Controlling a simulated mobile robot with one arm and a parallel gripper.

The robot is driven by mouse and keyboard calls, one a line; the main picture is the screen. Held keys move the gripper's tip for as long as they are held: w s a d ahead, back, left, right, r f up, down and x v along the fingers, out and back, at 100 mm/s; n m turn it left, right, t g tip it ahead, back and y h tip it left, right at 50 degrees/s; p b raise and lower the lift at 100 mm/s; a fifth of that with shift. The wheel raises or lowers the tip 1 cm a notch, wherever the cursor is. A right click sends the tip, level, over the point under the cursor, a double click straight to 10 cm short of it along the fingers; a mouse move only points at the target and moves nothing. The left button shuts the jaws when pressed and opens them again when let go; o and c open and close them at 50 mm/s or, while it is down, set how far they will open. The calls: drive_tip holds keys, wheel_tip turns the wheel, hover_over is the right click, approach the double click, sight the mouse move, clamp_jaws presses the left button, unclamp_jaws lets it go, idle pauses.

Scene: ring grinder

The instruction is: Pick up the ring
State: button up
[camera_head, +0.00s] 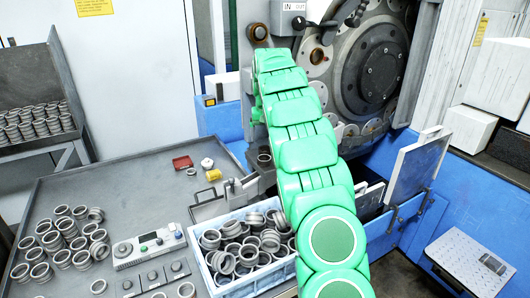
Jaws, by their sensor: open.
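Many grey metal rings are in view, and I cannot tell which one the task means. Several rings (240,250) lie jumbled in a light-blue crate (208,274) at the front middle. A pile of rings (72,238) lies on the left of the grey table (120,190). A single ring (264,158) sits near the machine, just left of my green arm.
The grinding machine (375,70) with its round dark disc stands behind my arm. A rack (35,88) of rings is at the far left. A control box (150,247), a red tray (182,163) and a yellow item (213,175) are on the table. An upright panel (418,168) stands right.

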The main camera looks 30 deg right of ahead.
sight(265, 146)
drive_tip(key=shift+w+f, duration=0.15)
drive_tip(key=shift+f, duration=2.5)
drive_tip(key=shift+c, duration=0.3)
drive_tip(key=c, duration=1.2)
drive_tip(key=shift+o, duration=0.2)
